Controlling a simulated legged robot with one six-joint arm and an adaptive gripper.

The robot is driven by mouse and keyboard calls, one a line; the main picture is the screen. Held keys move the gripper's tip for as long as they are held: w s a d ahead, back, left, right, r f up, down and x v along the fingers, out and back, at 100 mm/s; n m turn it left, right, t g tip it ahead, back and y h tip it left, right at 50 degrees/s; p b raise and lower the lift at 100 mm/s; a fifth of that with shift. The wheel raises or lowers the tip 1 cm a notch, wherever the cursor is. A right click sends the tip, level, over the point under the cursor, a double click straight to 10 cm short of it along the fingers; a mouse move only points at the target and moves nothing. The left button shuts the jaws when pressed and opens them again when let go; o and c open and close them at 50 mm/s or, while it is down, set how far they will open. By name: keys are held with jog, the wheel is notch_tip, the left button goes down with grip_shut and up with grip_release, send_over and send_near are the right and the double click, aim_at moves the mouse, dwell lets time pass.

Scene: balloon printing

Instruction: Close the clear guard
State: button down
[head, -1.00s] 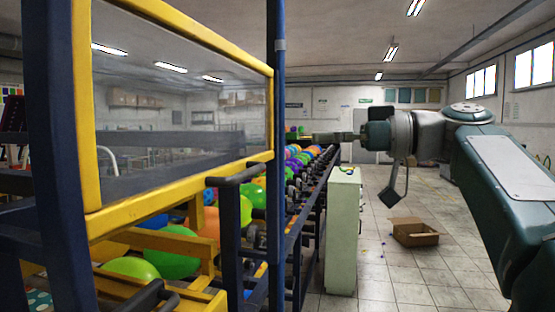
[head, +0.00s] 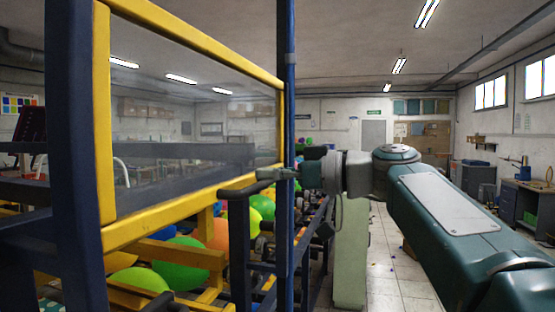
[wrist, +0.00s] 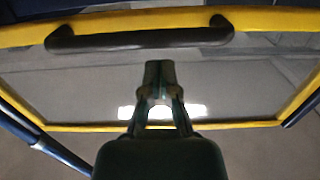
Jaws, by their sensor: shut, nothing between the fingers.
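The clear guard (head: 195,115) is a transparent panel in a yellow frame, raised between dark blue posts above the balloons. Its dark bar handle (head: 240,187) sits along the lower yellow rail. The wrist view shows the handle (wrist: 140,37) across the top, with the clear panel (wrist: 85,85) behind my gripper. My gripper (head: 262,174) is shut and empty, pointing left close to the handle's right end in the head view. In the wrist view my gripper's tips (wrist: 159,68) lie just below the handle in the picture. I cannot tell whether they touch it.
A dark blue post (head: 288,100) stands right at my gripper. Balloons (head: 188,262) lie below the guard among yellow bars. A pale green cabinet (head: 350,255) stands below my arm. Tiled floor (head: 395,285) is open to the right, with workbenches (head: 525,205) farther off.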

jog(key=shift+a+f, duration=0.25)
jog(key=shift+a, duration=0.05)
jog(key=shift+d+f, duration=0.1)
jog(key=shift+f, duration=0.2)
notch_tip(320, 180, down, 30)
jog(key=shift+f, duration=0.2)
jog(key=shift+s, duration=0.1)
